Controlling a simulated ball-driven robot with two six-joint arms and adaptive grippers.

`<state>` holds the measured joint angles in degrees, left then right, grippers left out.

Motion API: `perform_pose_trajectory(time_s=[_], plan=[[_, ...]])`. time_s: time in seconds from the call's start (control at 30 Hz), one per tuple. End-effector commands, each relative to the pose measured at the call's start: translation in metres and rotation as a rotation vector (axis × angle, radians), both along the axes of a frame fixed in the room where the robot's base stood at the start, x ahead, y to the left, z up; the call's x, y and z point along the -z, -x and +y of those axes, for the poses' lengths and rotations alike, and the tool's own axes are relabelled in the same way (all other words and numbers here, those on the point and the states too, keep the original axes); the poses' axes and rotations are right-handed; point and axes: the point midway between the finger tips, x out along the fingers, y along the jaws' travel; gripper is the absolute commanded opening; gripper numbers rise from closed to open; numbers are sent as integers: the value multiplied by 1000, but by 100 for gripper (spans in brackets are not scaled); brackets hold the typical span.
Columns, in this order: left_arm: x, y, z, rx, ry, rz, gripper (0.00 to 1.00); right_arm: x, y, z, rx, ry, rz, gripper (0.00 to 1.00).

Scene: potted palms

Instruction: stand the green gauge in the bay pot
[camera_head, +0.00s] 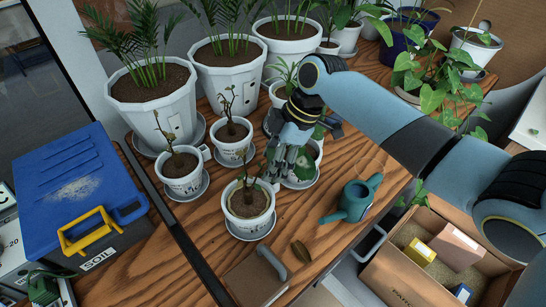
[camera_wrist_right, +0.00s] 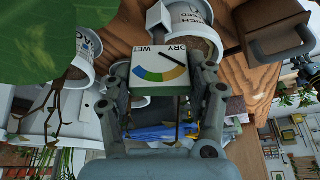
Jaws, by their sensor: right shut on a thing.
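My right gripper (camera_head: 280,168) is over the small pots in the head view. In the right wrist view the gripper (camera_wrist_right: 170,95) is shut on the gauge (camera_wrist_right: 160,72), which has a white dial marked WET and DRY and a coloured arc. The gauge cannot be made out clearly in the head view. Small white pots with seedlings stand on saucers: a front one (camera_head: 248,208) just below the gripper, a left one (camera_head: 183,176) and one behind (camera_head: 232,140). Another is partly hidden behind the gripper. I cannot read which is the bay pot. My left gripper is not in view.
A teal watering can (camera_head: 354,203) stands right of the front pot. Large potted palms (camera_head: 153,95) line the back. A blue-lidded soil box (camera_head: 75,185) is at left, and a cardboard box (camera_head: 410,275) at lower right. Bare wood (camera_head: 180,255) shows at the front.

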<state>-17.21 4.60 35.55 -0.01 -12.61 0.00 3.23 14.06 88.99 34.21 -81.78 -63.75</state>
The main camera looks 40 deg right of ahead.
Motion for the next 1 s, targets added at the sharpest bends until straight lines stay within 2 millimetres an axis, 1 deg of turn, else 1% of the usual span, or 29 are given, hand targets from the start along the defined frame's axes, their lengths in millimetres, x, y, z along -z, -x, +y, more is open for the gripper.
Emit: perform_pose_trajectory(time_s=[0.7, 1.0], plan=[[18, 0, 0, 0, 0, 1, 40, 29, 0, 0, 0, 0, 0, 29], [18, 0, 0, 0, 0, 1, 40, 30, 0, 0, 0, 0, 0, 29]])
